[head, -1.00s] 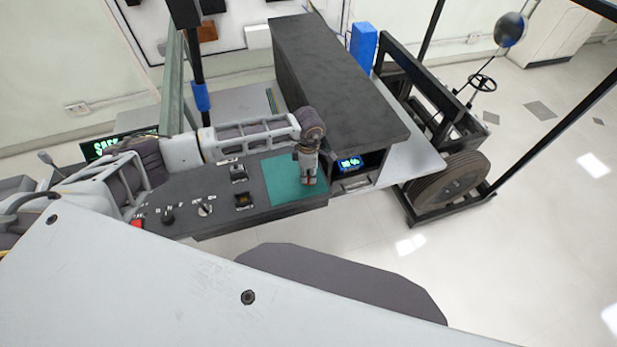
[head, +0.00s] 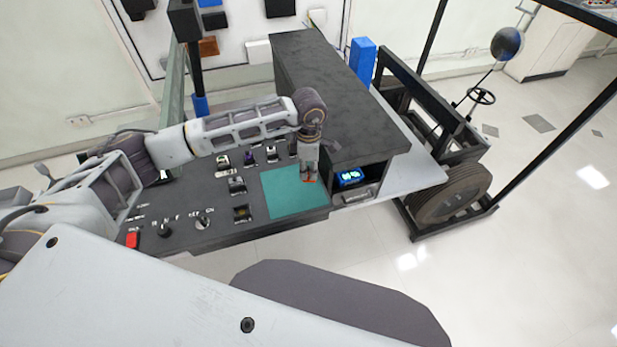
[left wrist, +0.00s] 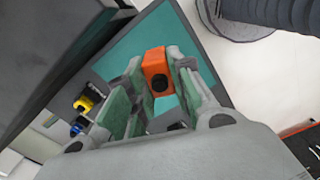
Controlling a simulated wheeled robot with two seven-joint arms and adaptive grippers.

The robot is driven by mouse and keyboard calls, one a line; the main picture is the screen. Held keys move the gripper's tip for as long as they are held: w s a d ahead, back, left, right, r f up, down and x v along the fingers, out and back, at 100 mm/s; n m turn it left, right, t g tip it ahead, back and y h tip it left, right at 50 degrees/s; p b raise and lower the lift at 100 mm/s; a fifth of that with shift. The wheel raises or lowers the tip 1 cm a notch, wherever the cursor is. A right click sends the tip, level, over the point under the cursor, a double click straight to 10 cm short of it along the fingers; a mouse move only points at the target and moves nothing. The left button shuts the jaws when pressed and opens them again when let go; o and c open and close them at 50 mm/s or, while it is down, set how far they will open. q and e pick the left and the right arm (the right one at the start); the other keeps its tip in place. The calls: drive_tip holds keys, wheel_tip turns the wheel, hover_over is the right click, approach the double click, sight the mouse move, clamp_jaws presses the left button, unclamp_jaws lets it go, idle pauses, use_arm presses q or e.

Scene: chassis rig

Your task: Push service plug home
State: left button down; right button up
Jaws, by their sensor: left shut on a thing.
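My left gripper (head: 308,178) reaches down over the back right of the teal mat (head: 290,200) on the dark panel. It is shut on an orange block with a black round part (left wrist: 155,70), which shows between its green-padded fingers in the left wrist view. I take this block to be the service plug; a bit of orange (head: 308,181) shows at the fingertips in the head view. Whether the block touches the mat is unclear. I cannot make out a socket for it. My right gripper is not in view.
A dark box-shaped housing (head: 335,90) stands right behind the gripper, with a lit blue display (head: 350,177) in its front opening. Switches and a red button (head: 132,240) sit on the panel. Yellow (left wrist: 84,103) and blue (left wrist: 77,127) connectors show in the left wrist view.

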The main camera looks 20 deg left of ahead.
use_arm(q)
drive_tip(key=shift+r, duration=0.65)
